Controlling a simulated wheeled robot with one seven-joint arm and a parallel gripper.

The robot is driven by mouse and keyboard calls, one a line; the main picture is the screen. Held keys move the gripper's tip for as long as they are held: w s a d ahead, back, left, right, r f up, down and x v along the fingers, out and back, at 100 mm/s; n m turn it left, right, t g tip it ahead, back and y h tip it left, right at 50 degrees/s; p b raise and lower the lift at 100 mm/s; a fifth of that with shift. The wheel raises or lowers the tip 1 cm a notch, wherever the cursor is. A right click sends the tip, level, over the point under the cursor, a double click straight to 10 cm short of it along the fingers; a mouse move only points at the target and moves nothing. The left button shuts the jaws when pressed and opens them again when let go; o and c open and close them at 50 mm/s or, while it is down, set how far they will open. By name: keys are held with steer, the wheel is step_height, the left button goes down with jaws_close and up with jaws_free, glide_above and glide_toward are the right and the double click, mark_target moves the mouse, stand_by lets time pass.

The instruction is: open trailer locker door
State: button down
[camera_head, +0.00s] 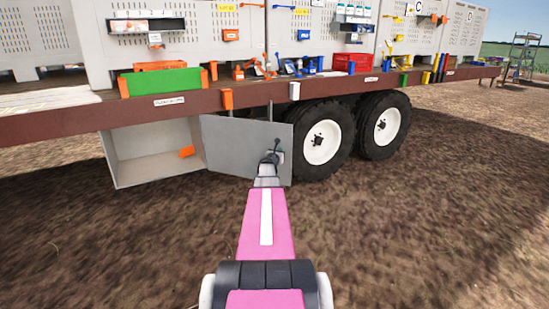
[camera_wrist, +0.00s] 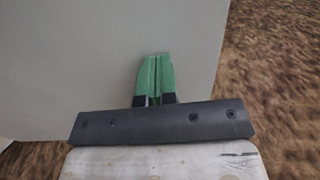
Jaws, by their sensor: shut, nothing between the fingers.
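The trailer locker (camera_head: 150,155) hangs under the trailer bed, and its inside shows from the front. Its grey door (camera_head: 232,150) stands swung open to the right, in front of the nearer wheel. A small orange thing (camera_head: 186,152) is inside the locker. My gripper (camera_head: 274,152) is in front of the door near its right side; whether it touches is unclear. In the wrist view, the green fingertips of my gripper (camera_wrist: 155,75) are together with nothing between them, and the pale door panel (camera_wrist: 70,60) fills the left and middle.
Two black tyres with white hubs (camera_head: 321,139) stand right of the door. The trailer bed edge (camera_head: 200,103) runs above the locker. Crates, bins and tools line the bed. Open bare soil (camera_head: 430,220) lies in front and right.

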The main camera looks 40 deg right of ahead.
mark_target(288, 151)
steer(key=x, duration=1.3)
steer(key=shift+w+a, duration=0.3)
steer(key=shift+w, duration=0.05)
steer(key=shift+a, duration=0.1)
steer(key=s+a, duration=0.5)
steer(key=s, duration=0.2)
steer(key=s+a, duration=0.3)
steer(key=s, duration=0.1)
steer(key=shift+a, duration=0.3)
